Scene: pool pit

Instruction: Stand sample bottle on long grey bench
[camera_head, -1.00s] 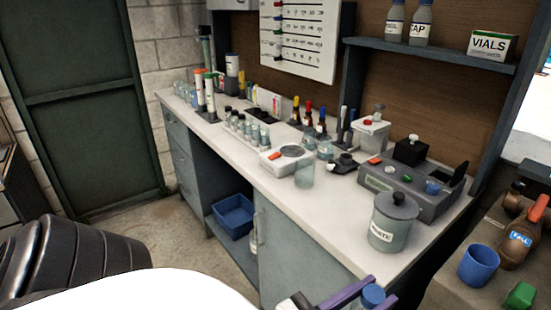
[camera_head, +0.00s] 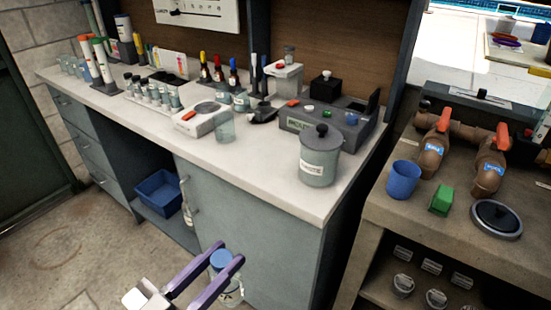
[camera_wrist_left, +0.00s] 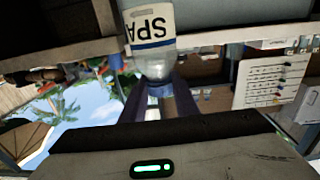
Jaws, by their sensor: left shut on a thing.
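The sample bottle (camera_head: 229,292) has a blue cap and a clear body. My left gripper (camera_head: 227,257) has purple fingers and is shut on it near the cap, low in the head view. In the left wrist view the bottle (camera_wrist_left: 150,28) shows a white label with "SPA", upside down in the picture. The long grey bench (camera_head: 255,180) has a pale top and grey cabinet fronts. The bottle hangs in front of the cabinet, apart from the top and lower in the picture. Its base is partly hidden by the gripper. My right gripper is not in view.
A lidded grey jar (camera_head: 319,157) stands near the bench's right end. A clear beaker (camera_head: 225,127), a white scale (camera_head: 203,118) and a grey tester (camera_head: 330,122) stand behind. The front top strip (camera_head: 255,163) is bare. A stone counter (camera_head: 410,222) with pipes stands right.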

